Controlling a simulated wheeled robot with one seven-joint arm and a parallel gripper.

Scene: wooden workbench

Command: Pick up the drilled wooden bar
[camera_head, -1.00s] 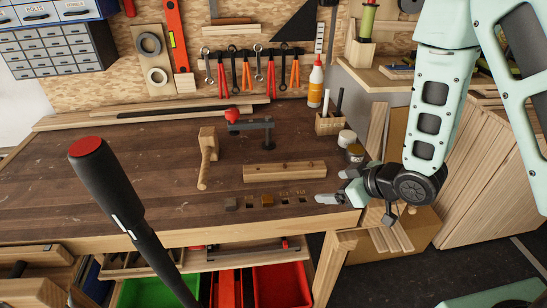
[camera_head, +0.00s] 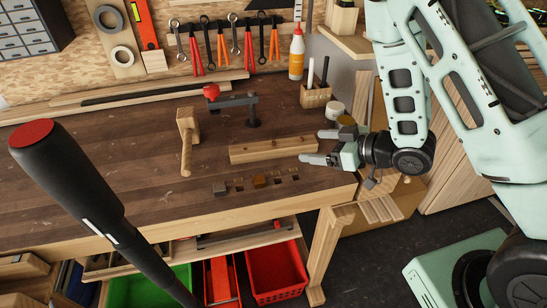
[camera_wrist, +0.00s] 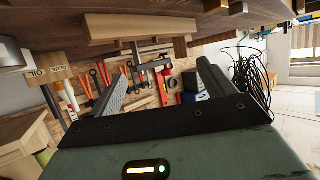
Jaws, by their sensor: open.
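The drilled wooden bar (camera_head: 262,153) is a pale squared bar lying flat on the workbench, near its right end. Small dark marks show on it; I cannot make out the holes clearly. In the wrist view the bar (camera_wrist: 140,26) shows near the top, with the bench top above it in the tilted picture. My gripper (camera_head: 319,147) is open and empty at the bar's right end, with its fingers pointing left. In the head view the fingers overlap that end; I cannot tell their height over it. The gripper (camera_wrist: 163,67) also shows in the wrist view, its fingers apart.
A wooden mallet (camera_head: 187,140) and a red-handled clamp (camera_head: 252,112) lie behind and left of the bar. The bench (camera_head: 100,165) is clear at left.

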